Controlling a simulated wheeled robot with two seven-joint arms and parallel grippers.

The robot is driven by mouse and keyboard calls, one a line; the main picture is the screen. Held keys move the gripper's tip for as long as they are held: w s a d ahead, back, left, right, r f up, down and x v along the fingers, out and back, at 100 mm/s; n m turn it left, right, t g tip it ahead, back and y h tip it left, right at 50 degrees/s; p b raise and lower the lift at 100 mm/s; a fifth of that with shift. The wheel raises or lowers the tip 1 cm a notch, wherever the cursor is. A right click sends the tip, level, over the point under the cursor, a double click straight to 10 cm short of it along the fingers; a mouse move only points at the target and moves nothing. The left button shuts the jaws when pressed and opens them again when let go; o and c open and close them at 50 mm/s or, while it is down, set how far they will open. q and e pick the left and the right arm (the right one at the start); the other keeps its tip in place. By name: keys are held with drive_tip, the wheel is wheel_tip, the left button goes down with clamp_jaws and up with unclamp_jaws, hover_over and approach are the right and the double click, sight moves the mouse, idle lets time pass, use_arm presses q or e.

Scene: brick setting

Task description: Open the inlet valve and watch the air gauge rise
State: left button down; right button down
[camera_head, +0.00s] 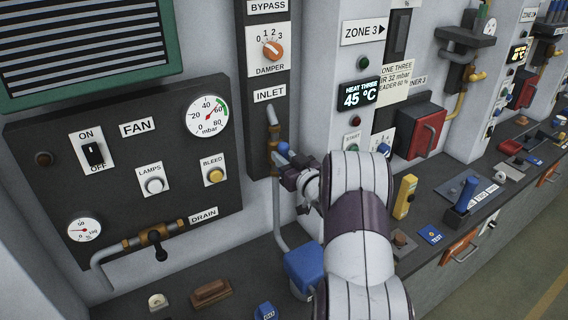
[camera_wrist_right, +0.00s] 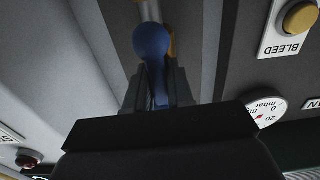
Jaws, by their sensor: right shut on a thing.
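The INLET label (camera_head: 269,94) is on a dark strip right of the fan panel, above a grey and brass pipe (camera_head: 272,120). The inlet valve's blue handle (camera_head: 283,148) shows at the pipe beside my right gripper (camera_head: 286,165). In the right wrist view the handle (camera_wrist_right: 152,45) sits between the two fingers of my right gripper (camera_wrist_right: 152,92), which are shut on it. The round mbar air gauge (camera_head: 207,116) is at the panel's upper right. Its red needle points up and right, near the green band. My left gripper is not in view.
The fan panel (camera_head: 120,205) carries a switch, lamp and bleed buttons, a second gauge (camera_head: 83,230) and a brass drain valve (camera_head: 154,238). A blue box (camera_head: 304,266) is below my right arm. A red box (camera_head: 418,130) is on the wall to the right.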

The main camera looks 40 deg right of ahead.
drive_tip(key=c, duration=1.1)
unclamp_jaws()
drive_tip(key=shift+s, duration=0.4)
drive_tip(key=s+b, duration=0.1)
drive_tip(key=s, duration=0.3)
drive_tip(key=s+a+b, duration=0.1)
drive_tip(key=s+b, duration=0.1)
drive_tip(key=s, duration=0.2)
drive_tip(key=s+b, duration=0.1)
drive_tip(key=s, duration=0.2)
drive_tip(key=shift+s+a, duration=0.25)
drive_tip(key=shift+s, duration=0.15)
